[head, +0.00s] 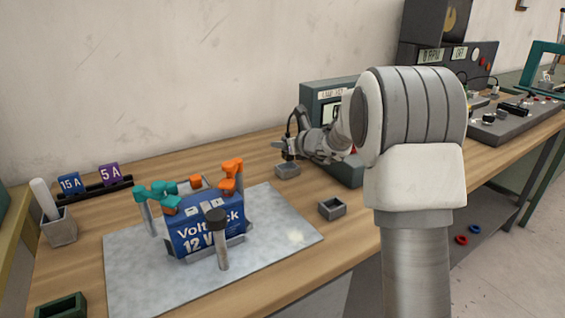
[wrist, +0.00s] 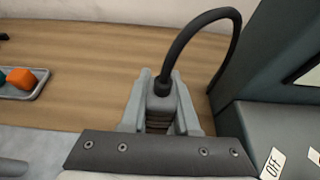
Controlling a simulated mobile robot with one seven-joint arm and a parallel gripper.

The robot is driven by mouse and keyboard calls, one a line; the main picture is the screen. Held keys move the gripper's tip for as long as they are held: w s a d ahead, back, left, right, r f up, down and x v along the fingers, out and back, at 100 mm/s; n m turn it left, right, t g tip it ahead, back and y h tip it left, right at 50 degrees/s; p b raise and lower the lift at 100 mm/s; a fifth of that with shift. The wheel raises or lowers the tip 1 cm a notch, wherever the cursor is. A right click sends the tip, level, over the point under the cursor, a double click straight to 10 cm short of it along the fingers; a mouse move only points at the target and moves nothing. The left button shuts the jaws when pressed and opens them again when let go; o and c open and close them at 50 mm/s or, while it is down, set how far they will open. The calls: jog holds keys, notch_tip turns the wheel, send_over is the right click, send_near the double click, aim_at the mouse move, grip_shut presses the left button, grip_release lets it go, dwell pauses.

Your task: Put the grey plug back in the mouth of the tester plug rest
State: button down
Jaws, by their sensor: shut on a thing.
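The grey plug (wrist: 162,97), with a black cable looping from its top, sits between the fingers of my gripper (wrist: 160,115) in the wrist view. My gripper (head: 289,148) is shut on it. In the head view the gripper is above or at a small grey open-topped box (head: 288,171) beside the tester (head: 328,100), which looks like the plug rest. Whether the plug's tip touches or enters its mouth cannot be told. The rest's mouth is hidden in the wrist view.
A second small grey box (head: 332,208) stands nearer the table's front edge. A blue battery (head: 206,226) with teal and orange clamps, and a dark-headed hammer-like tool (head: 221,240), are on a grey mat (head: 135,285).

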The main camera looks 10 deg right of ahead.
aim_at(282, 169)
notch_tip(282, 169, down, 4)
jog(key=shift+f+b, duration=0.15)
jog(key=shift+b, duration=0.55)
jog(key=shift+f, duration=0.2)
jog(key=c, duration=0.7)
grip_release()
jog(key=shift+r, duration=0.1)
jog(key=shift+o, duration=0.2)
